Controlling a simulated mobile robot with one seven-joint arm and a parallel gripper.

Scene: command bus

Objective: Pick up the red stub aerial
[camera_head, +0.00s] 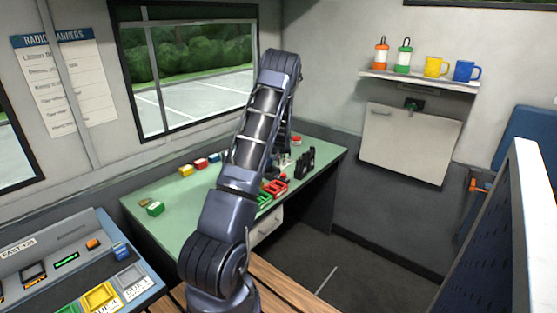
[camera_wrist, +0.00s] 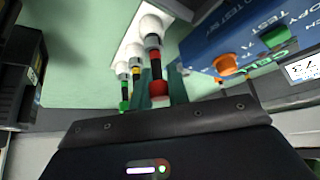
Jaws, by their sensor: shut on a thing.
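The red stub aerial (camera_wrist: 156,66) is a black rod with red bands and a red end in the wrist view. My gripper (camera_wrist: 158,88) is shut on it, a finger at each side near the red end. Its other end meets a white fitting at the white holder (camera_wrist: 130,42); I cannot tell whether it is seated or clear of it. Two thinner aerials, one with a green end (camera_wrist: 124,90) and one with a yellow band (camera_wrist: 136,73), stand close on its left. In the head view my arm hides the gripper and the aerial.
A blue test box (camera_wrist: 215,45) with an orange knob is close on the right in the wrist view. A black device (camera_wrist: 15,80) is at the left. The green desk (camera_head: 185,215) carries coloured blocks, red and green trays (camera_head: 275,187) and black units (camera_head: 305,162).

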